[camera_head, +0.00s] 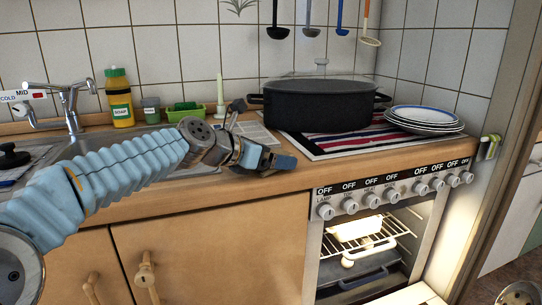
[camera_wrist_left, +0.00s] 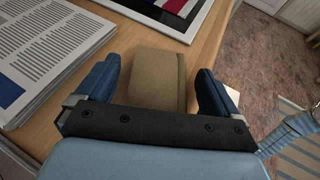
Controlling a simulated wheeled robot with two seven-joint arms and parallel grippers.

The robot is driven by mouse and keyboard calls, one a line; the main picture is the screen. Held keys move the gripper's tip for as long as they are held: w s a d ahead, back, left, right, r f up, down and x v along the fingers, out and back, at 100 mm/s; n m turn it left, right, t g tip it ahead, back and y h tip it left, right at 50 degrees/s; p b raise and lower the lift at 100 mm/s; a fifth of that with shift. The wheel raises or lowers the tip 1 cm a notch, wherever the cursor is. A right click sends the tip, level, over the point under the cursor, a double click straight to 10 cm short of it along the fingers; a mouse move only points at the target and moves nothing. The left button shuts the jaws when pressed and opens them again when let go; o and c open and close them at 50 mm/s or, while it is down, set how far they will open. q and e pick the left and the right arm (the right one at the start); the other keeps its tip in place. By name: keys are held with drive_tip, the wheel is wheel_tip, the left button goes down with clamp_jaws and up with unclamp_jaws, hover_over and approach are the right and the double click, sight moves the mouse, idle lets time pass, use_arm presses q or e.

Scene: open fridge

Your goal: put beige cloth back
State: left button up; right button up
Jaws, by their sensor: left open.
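The beige cloth (camera_wrist_left: 152,80) is a folded block on the wooden counter near its front edge. It shows in the left wrist view between the two blue fingers of my left gripper (camera_wrist_left: 157,70). The fingers are open, one on each side of the cloth, with a visible gap at each side. In the head view my left gripper (camera_head: 283,162) is low over the counter's front edge, left of the stove knobs. The cloth cannot be made out there behind the gripper. My right gripper is in neither view.
A printed paper (camera_wrist_left: 45,55) lies left of the cloth. A black pot (camera_head: 318,105) and stacked plates (camera_head: 424,118) stand on a striped cloth (camera_head: 345,143) over the stove. The oven below (camera_head: 365,245) is open and lit. A soap bottle (camera_head: 119,100) stands behind the sink.

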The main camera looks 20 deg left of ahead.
use_arm(q)
drive_tip(key=v, duration=1.2)
drive_tip(key=shift+a+b, duration=0.1)
drive_tip(key=shift+b, duration=0.2)
